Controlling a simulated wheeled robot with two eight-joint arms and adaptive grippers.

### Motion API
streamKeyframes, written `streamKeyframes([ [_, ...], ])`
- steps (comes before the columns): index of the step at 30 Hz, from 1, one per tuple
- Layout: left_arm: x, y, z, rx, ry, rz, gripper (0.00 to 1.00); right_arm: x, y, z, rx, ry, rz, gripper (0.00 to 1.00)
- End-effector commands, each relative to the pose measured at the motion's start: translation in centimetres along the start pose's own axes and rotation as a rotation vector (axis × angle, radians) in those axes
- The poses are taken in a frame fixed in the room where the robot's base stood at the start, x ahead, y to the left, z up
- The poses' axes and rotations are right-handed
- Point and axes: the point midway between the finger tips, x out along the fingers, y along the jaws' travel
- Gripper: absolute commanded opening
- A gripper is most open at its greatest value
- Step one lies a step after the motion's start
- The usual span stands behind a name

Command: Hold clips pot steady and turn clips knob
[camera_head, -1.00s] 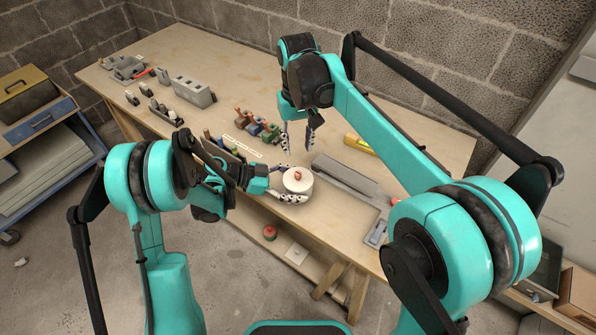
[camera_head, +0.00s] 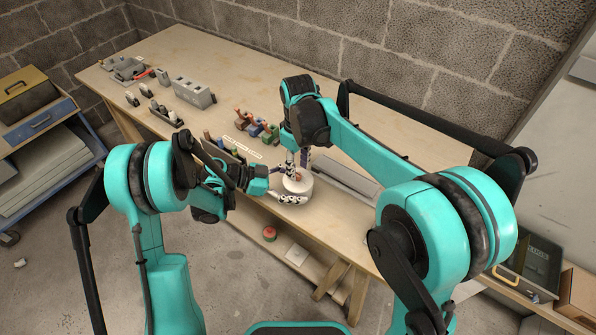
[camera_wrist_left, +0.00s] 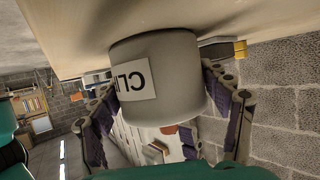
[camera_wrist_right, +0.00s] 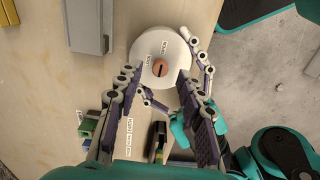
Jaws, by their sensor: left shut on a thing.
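The clips pot (camera_head: 299,187) is a round white pot at the front edge of the bench. Its label, partly reading "CLI", shows upside down in the left wrist view (camera_wrist_left: 135,80). My left gripper (camera_head: 283,187) is shut on the pot, one finger on each side of its wall. The clips knob (camera_wrist_right: 160,68) is a small orange-brown knob with a dark slot, in the middle of the pot's pale lid. My right gripper (camera_wrist_right: 162,95) is above the lid, pointing down. Its fingers are apart, with the knob in view between and beyond them and no contact visible.
Several coloured clamp-like tools (camera_head: 258,127) stand behind the pot. A long grey channel (camera_head: 345,180) lies to its right. A grey block (camera_head: 195,92) and small parts are at the far left. A red-topped item (camera_head: 269,233) sits on the lower shelf.

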Motion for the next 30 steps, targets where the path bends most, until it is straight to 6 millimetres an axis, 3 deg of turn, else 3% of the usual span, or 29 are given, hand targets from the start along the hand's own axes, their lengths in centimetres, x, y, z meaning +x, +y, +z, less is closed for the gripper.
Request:
streamKeyframes([
  [6,0.0,0.0,0.1,0.0,-0.002,0.0,0.42,2.3,0.0,0.0,0.0,0.001,0.0,0.38],
  [16,0.0,0.0,0.1,0.0,-0.002,0.0,0.42,2.6,0.0,0.0,0.001,0.001,0.0,0.38],
  [20,0.0,0.0,0.1,0.0,-0.002,0.0,0.42,2.6,0.0,0.0,0.001,0.001,0.0,0.04],
  [21,0.0,0.0,0.1,0.0,-0.002,0.0,0.42,2.6,0.0,0.0,0.001,0.001,0.0,0.0],
  [30,0.0,0.0,0.1,0.0,-0.002,0.0,0.42,2.6,0.0,0.0,0.014,0.0,0.0,0.0],
])
